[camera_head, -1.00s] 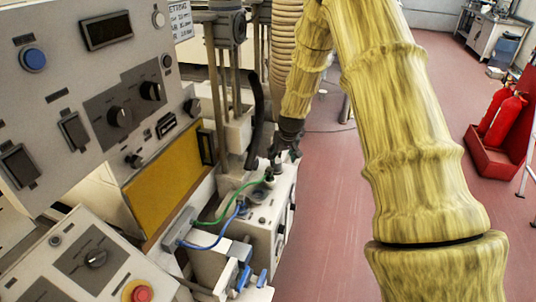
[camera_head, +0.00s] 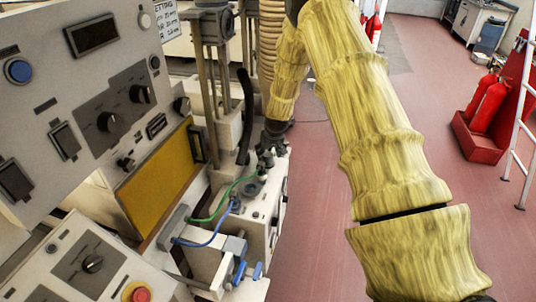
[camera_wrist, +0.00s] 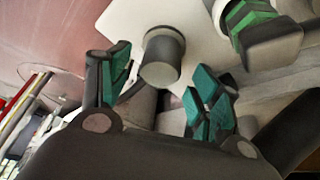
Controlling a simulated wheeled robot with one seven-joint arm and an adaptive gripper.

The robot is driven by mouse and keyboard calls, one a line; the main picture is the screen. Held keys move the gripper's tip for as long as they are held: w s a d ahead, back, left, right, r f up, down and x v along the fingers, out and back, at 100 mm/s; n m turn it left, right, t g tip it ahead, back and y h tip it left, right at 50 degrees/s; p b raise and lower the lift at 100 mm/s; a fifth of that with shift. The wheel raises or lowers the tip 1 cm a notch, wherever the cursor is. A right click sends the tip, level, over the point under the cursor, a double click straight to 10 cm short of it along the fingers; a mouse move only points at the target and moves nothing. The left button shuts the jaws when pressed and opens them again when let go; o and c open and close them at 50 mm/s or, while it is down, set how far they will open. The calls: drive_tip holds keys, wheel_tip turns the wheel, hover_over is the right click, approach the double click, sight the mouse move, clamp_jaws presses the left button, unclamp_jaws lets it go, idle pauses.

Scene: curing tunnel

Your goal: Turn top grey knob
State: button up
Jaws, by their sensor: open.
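A grey cylindrical knob (camera_wrist: 162,58) stands on the pale top of a white box, seen close up in the wrist view. In the head view, the white box (camera_head: 262,222) stands low at the centre, and its small top knob (camera_head: 262,176) lies just below my gripper (camera_head: 267,158). In the wrist view my gripper (camera_wrist: 160,88) is open, with one green-padded finger left of the knob and the other to its lower right. The knob shows in the gap between them, near the fingertips. I cannot tell whether either finger touches it.
A green cable (camera_head: 222,200) and a blue cable (camera_head: 212,238) run beside the box. A control panel (camera_head: 75,85) with black knobs fills the left. A red emergency button (camera_head: 140,294) is at lower left.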

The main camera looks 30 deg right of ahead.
drive_tip(key=shift+p+x, duration=0.3)
drive_tip(key=shift+x, duration=1)
drive_tip(key=c, duration=1)
